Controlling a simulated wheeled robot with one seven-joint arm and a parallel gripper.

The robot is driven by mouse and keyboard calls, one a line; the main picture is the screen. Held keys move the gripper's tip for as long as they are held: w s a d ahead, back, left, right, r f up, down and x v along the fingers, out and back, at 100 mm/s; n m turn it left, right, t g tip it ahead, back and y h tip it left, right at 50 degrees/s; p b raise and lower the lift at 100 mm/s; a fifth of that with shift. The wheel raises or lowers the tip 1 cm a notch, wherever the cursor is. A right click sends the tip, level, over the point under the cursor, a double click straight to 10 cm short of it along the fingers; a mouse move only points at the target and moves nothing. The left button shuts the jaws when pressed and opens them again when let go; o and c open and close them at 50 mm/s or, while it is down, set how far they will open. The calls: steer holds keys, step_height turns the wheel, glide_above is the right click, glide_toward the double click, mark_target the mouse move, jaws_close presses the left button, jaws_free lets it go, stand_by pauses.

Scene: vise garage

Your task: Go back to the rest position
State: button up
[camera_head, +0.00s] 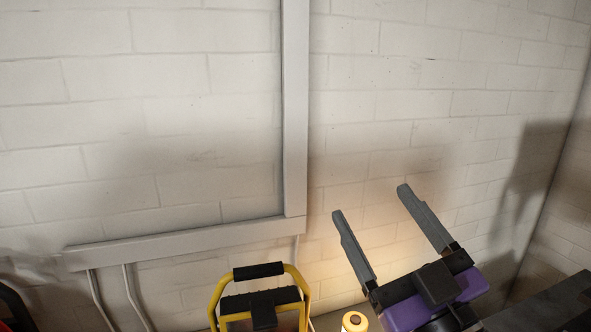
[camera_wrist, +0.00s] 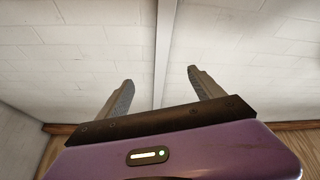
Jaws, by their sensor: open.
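My gripper (camera_head: 370,202) is raised in the lower right of the head view, its two grey fingers spread apart and pointing up toward the wall. Nothing is between the fingers. In the wrist view my gripper (camera_wrist: 160,75) is also open and empty, with a white block wall behind it.
A white block wall (camera_head: 180,100) with a grey conduit (camera_head: 295,110) fills the background. A yellow-framed work lamp (camera_head: 262,300) stands at the bottom centre. A small yellow object with a round top (camera_head: 354,322) is beside it, below my gripper. A wooden edge (camera_wrist: 60,130) shows in the wrist view.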

steer(key=s+d+f+m+h, duration=0.5)
steer(key=s+f+m+h, duration=0.1)
steer(key=f+m, duration=0.15)
steer(key=s+d+f+m+h, duration=0.4)
steer(key=s+f+m+h, duration=0.15)
steer(key=f, duration=0.25)
steer(key=s+f+n+g+y, duration=0.1)
steer(key=s+f+n+g, duration=0.1)
steer(key=s+f, duration=0.6)
steer(key=s+f+n+g+y, duration=0.2)
steer(key=s+f, duration=0.7)
steer(key=s, duration=0.6)
steer(key=n+g, duration=0.1)
steer(key=g, duration=0.1)
steer(key=shift+s+d+g, duration=0.15)
steer(key=shift+g, duration=0.25)
